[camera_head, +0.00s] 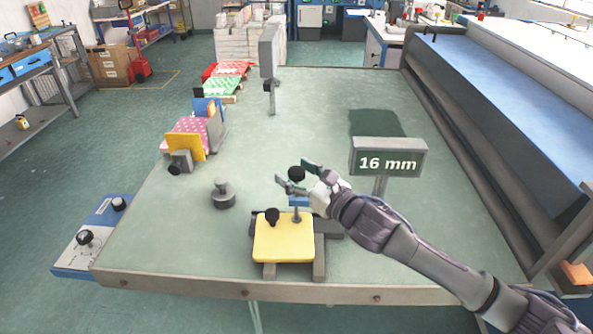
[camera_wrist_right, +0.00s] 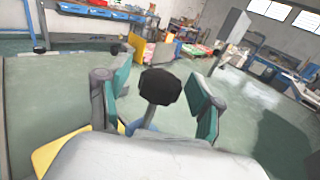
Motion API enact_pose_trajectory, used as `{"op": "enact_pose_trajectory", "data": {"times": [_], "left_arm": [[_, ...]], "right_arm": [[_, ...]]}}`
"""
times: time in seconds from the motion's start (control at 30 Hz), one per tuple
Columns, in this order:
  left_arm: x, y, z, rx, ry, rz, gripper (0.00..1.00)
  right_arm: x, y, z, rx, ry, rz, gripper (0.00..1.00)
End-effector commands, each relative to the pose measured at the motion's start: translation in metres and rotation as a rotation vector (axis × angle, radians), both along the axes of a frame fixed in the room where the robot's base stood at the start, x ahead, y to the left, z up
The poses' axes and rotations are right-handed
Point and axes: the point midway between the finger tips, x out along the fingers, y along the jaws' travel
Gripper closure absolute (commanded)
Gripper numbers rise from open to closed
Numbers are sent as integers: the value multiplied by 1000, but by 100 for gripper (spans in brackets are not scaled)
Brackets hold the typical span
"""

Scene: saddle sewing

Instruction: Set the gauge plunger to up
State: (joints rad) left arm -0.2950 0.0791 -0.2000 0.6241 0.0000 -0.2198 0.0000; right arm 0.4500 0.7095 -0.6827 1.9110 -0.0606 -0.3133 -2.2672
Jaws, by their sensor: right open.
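A gauge with a yellow plate (camera_head: 283,240) stands near the front edge of the table. A black round knob (camera_head: 296,172), seemingly the plunger's, stands above its back right part. My right gripper (camera_head: 298,177) is open, with one finger on either side of this knob. In the right wrist view the black knob (camera_wrist_right: 160,87) sits on a grey stem between the teal finger pads, with gaps on both sides. A second black knob (camera_head: 272,216) is on the plate's back left. My left gripper is out of view.
A "16 mm" sign (camera_head: 388,162) stands right of the gripper, behind my right forearm. A grey round weight-like piece (camera_head: 222,193) is left of the gauge. Colored stacks (camera_head: 187,136) line the table's left edge. The middle of the green table (camera_head: 316,112) is clear.

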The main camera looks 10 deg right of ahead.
Motion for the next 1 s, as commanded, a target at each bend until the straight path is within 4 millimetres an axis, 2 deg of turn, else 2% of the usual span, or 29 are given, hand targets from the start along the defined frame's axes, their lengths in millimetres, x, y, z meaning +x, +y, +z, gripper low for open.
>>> {"op": "enact_pose_trajectory", "data": {"times": [0.1,0.5,0.73,0.9,1.0], "left_arm": [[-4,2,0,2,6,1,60],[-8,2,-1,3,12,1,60],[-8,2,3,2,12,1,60],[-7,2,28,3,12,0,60],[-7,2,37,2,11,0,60]], "right_arm": [[0,0,0,0,0,0,34],[0,-1,0,1,0,-1,100],[0,-1,4,0,0,-1,100],[0,-1,33,-1,-2,-1,100],[0,-1,44,1,-2,0,100]]}}
